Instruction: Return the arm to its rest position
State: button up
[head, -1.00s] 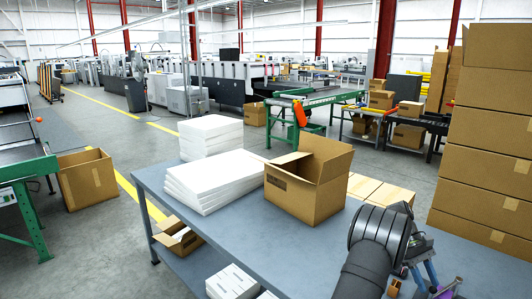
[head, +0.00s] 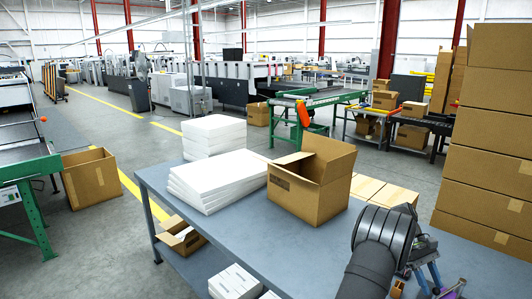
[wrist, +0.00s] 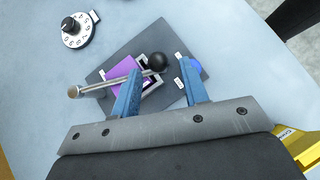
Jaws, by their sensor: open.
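My gripper (wrist: 158,66) is open in the wrist view, its two blue fingers apart with nothing clamped between them. I cannot tell how far the fingers are from the lever. In the head view my dark arm bends at the lower right, over the blue-grey table (head: 290,245); the fingertips are not clear there.
A white numbered dial (wrist: 76,31) lies at the wrist view's upper left. On the table are an open carton (head: 312,180) and white sheet stacks (head: 222,180). Tall stacked cartons (head: 485,145) stand at the right. The table's front middle is clear.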

jog(key=x, duration=0.3)
jog(key=shift+s+f, duration=0.25)
jog(key=shift+s, duration=0.05)
jog(key=s, duration=0.1)
jog(key=s+d+n+h, duration=0.1)
jog(key=n, duration=0.1)
jog(key=shift+s+d+t+h, duration=0.25)
jog(key=shift+s+t+h, duration=0.15)
jog(key=shift+s+d+n+t+h, duration=0.55)
jog(key=shift+s+d+n, duration=0.35)
jog(key=shift+n, duration=0.3)
jog(key=o, duration=1.3)
jog(key=shift+a, duration=0.1)
jog(key=w+a+r+m+t+y, duration=0.1)
jog(key=w+r+m+t, duration=0.1)
jog(key=r+m, duration=0.35)
jog(key=w+a+r+m+t+y, duration=0.1)
jog(key=r+m+t, duration=0.1)
jog(key=r+m, duration=0.4)
notch_tip(320, 180, up, 12)
jog(key=m+t, duration=0.4)
jog(key=m, duration=0.2)
send_over(436, 292)
jog(key=w+a, duration=0.1)
jog(key=x, duration=1)
jog(key=shift+f, duration=0.2)
